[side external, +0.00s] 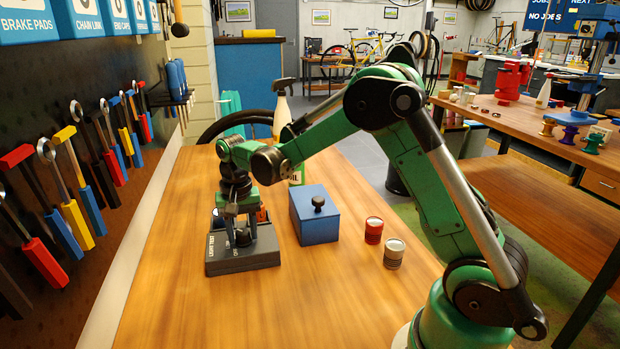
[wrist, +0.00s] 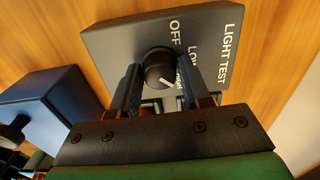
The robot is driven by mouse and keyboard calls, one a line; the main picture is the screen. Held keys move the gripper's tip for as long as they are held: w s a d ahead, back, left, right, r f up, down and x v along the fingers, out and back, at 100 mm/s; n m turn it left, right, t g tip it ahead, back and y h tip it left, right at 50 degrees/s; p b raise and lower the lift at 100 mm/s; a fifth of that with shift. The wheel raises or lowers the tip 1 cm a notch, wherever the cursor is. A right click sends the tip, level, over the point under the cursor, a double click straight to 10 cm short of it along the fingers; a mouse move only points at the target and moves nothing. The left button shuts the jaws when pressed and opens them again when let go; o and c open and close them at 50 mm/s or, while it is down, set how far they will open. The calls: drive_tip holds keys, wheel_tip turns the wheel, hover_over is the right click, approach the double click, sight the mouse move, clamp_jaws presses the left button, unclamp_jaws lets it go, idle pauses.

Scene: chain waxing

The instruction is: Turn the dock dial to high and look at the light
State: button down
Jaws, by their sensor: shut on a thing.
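The dark grey dock (side external: 245,261) sits on the bench at the left in the side view. The wrist view shows its face (wrist: 120,38) with the words LIGHT TEST, OFF, LOW and a partly covered third label. The round black dial (wrist: 158,66) has a white pointer line toward the lower right, near the partly covered label. My gripper (wrist: 160,76) has one finger on each side of the dial and is shut on it. In the side view my gripper (side external: 239,236) points down over the dock and hides the dial. I cannot make out a light or whether it is lit.
A blue lidded box (side external: 314,222) stands right of the dock, close by. A red can (side external: 374,231) and a pale can (side external: 394,254) stand further right. A bottle (side external: 282,112) is behind. The bench front is clear.

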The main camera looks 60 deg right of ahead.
sight(242, 231)
drive_tip(key=shift+m, duration=0.3)
drive_tip(key=shift+c, duration=2.1)
unclamp_jaws()
drive_tip(key=shift+r, duration=2.85)
